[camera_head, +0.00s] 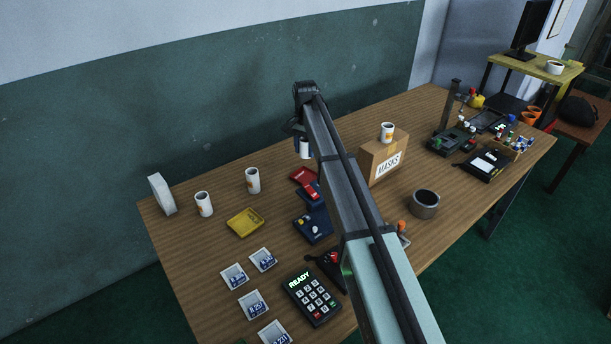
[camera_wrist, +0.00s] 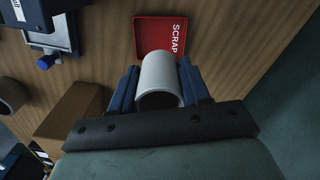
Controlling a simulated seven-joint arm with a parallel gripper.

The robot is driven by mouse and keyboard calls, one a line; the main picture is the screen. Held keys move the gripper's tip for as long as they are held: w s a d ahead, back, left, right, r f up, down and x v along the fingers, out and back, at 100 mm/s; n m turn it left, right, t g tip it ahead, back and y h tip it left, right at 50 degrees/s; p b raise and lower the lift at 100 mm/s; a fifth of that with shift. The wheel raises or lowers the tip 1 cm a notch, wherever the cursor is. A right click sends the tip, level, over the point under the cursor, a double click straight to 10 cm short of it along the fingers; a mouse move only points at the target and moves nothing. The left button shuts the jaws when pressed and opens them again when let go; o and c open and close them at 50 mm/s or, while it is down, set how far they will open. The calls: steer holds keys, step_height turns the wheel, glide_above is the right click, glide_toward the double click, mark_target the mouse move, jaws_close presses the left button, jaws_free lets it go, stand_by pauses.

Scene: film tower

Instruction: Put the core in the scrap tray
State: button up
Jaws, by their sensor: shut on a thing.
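The core is a plain pale cylinder (camera_wrist: 160,82), held between the blue fingers of my gripper (camera_wrist: 158,72) in the wrist view. In the head view the core (camera_head: 305,149) hangs below my gripper (camera_head: 303,138), partly hidden by my arm. The scrap tray is a shallow red tray (camera_wrist: 145,40) marked SCRAP, beyond the core in the wrist view; the core's far end overlaps its near edge in the picture. In the head view the red tray (camera_head: 301,175) lies on the table below the core, partly hidden by my arm. The core appears above the table.
A blue device (camera_head: 312,228) stands close to the tray. A cardboard MASKS box (camera_head: 372,163) with a white roll (camera_head: 387,130) on top stands to the right. A keypad (camera_head: 311,297) is in front.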

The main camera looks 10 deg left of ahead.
mark_target(305, 178)
steer(key=shift+f, duration=4.95)
steer(key=shift+f, duration=0.1)
steer(key=o, duration=0.9)
steer(key=shift+c, duration=0.2)
step_height(305, 178, up, 12)
